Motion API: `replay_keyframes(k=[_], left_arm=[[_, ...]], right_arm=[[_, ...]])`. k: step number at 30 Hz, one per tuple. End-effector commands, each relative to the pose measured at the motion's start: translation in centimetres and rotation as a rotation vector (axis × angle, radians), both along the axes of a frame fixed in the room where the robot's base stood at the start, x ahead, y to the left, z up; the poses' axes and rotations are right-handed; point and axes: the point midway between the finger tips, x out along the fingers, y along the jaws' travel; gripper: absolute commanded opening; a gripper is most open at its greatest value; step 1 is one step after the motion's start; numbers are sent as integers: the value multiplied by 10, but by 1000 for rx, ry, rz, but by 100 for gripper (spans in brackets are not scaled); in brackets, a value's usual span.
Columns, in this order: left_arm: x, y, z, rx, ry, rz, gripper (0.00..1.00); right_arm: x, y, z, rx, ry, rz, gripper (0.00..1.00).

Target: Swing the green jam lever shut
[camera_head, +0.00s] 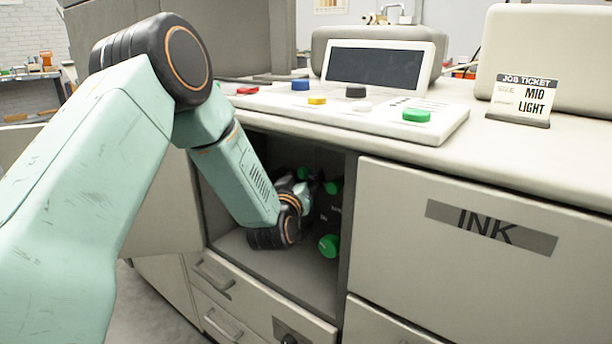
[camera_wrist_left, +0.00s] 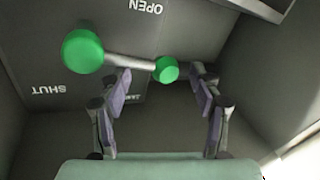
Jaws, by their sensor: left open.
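The green jam lever shows in the wrist view as a large green knob (camera_wrist_left: 82,52), a grey bar (camera_wrist_left: 130,62) and a smaller green end (camera_wrist_left: 165,69). It is on a dark panel marked OPEN (camera_wrist_left: 145,7) and SHUT (camera_wrist_left: 48,90). In the head view a green knob (camera_head: 329,245) shows low in the open bay, with smaller green parts above. My left gripper (camera_wrist_left: 163,85) is open, its fingers on either side of the smaller green end; contact is unclear. In the head view my left gripper (camera_head: 303,193) is inside the bay, fingertips partly hidden. My right gripper is out of view.
The bay's floor (camera_head: 285,272) and right edge (camera_head: 347,230) lie close around my left wrist. An INK panel (camera_head: 450,270) is on the right. Above stands a console (camera_head: 350,118) with coloured buttons. Drawers (camera_head: 235,300) are below, and a job ticket (camera_head: 520,100) stands on top.

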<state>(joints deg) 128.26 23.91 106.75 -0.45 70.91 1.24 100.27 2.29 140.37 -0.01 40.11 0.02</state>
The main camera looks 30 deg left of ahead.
Motion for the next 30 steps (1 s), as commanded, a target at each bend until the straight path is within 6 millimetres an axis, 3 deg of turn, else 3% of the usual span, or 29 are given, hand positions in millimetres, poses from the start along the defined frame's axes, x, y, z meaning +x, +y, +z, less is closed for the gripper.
replay_keyframes(k=[9, 19, 30], left_arm=[[30, 11, -1, -1, 0, 0, 63], [34, 13, 0, -1, 1, 0, 63], [33, 13, 0, -2, 2, 0, 31]], right_arm=[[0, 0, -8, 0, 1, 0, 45], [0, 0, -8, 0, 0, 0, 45], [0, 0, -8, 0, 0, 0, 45]])
